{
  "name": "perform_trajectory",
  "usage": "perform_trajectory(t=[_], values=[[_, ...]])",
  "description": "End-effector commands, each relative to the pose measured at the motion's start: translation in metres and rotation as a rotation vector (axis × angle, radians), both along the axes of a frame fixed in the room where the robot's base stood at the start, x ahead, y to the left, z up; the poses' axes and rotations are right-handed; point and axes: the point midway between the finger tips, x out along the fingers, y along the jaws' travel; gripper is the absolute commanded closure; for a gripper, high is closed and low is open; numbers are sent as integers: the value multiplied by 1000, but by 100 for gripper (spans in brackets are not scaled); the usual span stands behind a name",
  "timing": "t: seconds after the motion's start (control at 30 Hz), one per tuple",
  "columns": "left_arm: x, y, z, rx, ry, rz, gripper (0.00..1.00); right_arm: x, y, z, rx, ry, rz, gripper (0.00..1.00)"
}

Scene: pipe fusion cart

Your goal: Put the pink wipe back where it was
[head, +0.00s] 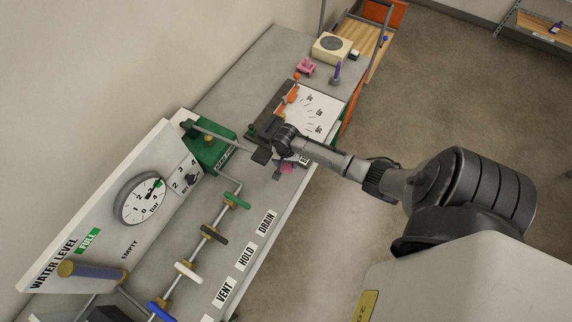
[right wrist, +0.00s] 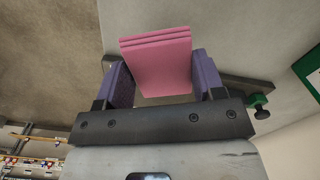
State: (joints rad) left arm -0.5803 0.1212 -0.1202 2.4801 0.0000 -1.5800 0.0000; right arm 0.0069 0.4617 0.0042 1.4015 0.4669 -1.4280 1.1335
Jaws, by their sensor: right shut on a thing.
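The pink wipe (right wrist: 157,62) is a layered, folded pad held between the two purple fingers of my right gripper (right wrist: 160,72) in the right wrist view. In the head view my right gripper (head: 288,165) is over the front edge of the bench, beside the white marked panel. The wipe shows there as a small pink patch (head: 287,168), partly hidden by the gripper. Another pink item (head: 305,66) lies on the far part of the bench; its exact form is too small to tell. My left gripper is not in view.
A purple-topped bottle (head: 336,73) and a cream box with a round disc (head: 331,47) stand near the far pink item. A white panel (head: 318,103) lies nearer. A green block (head: 208,146), a gauge (head: 143,199) and coloured valve handles (head: 213,234) crowd the near bench.

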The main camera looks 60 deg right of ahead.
Motion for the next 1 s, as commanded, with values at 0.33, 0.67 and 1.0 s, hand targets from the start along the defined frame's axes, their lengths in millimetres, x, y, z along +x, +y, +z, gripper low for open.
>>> perform_trajectory(t=[0.33, 0.67, 1.0], values=[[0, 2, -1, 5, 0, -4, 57, -1, 0, -28, 0, 0, 1, 60], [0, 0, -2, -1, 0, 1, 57, -1, 0, -30, 0, 1, 0, 60], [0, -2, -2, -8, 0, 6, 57, -1, 0, -37, 0, 0, 0, 30]])
